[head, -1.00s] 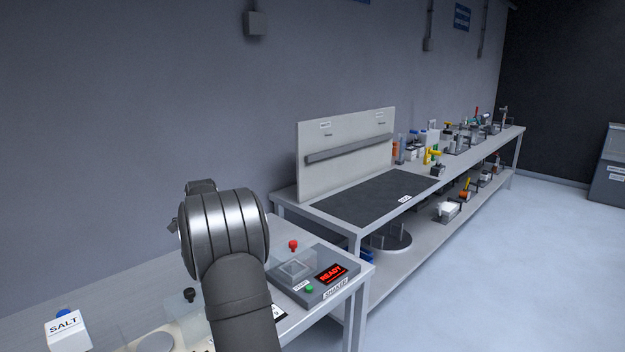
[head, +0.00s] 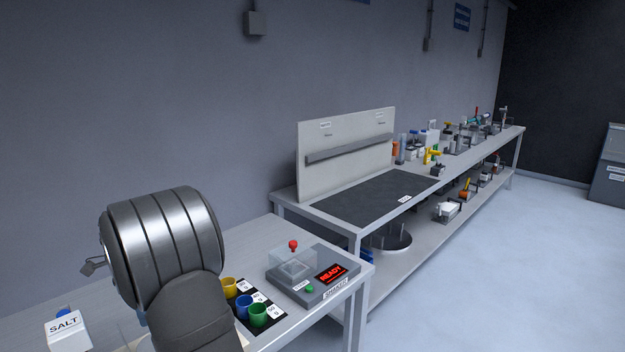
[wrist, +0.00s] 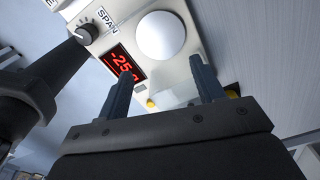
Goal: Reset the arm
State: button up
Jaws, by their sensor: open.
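My arm (head: 165,250) fills the lower left of the head view, raised over the near bench. My gripper (wrist: 163,75) shows in the wrist view with its two dark fingers apart and nothing between them. Beyond the fingers is a pale scale with a round white pan (wrist: 161,36), a red display (wrist: 126,66) that seems to read about -25, and a dark knob (wrist: 87,33) marked SPAN. The fingertips overlap the scale in the picture; their height above it is unclear. In the head view my arm hides the gripper and most of the scale.
A white SALT box (head: 68,331) stands at the bench's left. Yellow (head: 229,287), blue (head: 243,306) and green (head: 258,315) cups stand on a dark strip right of my arm. A shaker unit (head: 313,277) reads READY. A second bench (head: 430,190) with an upright panel stands behind.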

notch_tip(320, 180, down, 7)
jog(key=shift+r, duration=0.2)
jog(key=shift+r, duration=0.1)
notch_tip(320, 180, up, 7)
jog(key=shift+m, duration=0.5)
jog(key=w+d, duration=0.2)
jog(key=w, duration=0.1)
jog(key=w+d+r, duration=0.1)
jog(key=w+d, duration=0.4)
jog(key=w, duration=0.1)
jog(key=shift+w+d+r, duration=0.35)
jog(key=shift+r, duration=0.05)
jog(key=shift+w+d+m, duration=0.3)
jog(key=shift+w+d, duration=0.2)
jog(key=shift+w, duration=0.05)
